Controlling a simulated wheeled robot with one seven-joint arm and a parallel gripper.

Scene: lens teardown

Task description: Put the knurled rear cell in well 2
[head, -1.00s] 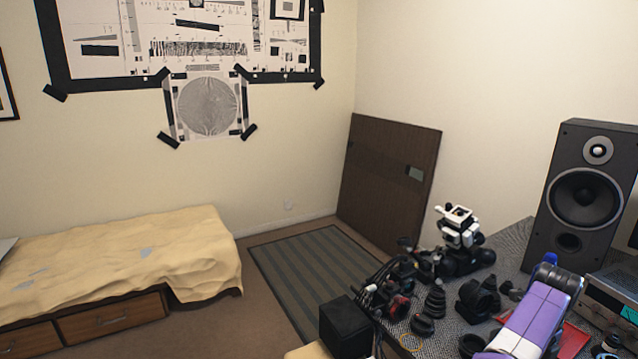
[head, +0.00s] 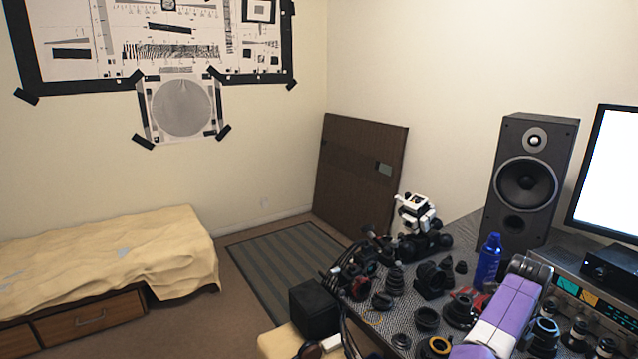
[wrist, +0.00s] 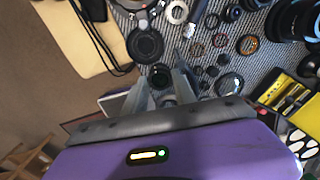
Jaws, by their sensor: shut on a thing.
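In the wrist view my gripper (wrist: 160,88) has its two grey fingers reaching out over the table, closed on a small dark round piece (wrist: 161,74) at their tips. It looks like the knurled rear cell, but knurling is too small to make out. In the head view my purple arm comes down at the lower right, and the fingers and the held piece cannot be seen. I cannot pick out well 2 or its number in either view.
The grey woven tabletop (wrist: 210,75) is crowded with rings, lenses and dark lens parts (head: 430,280). A yellow case (wrist: 283,75) lies to the right in the wrist view. A blue bottle (head: 487,262) and a speaker (head: 527,190) stand behind my arm in the head view.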

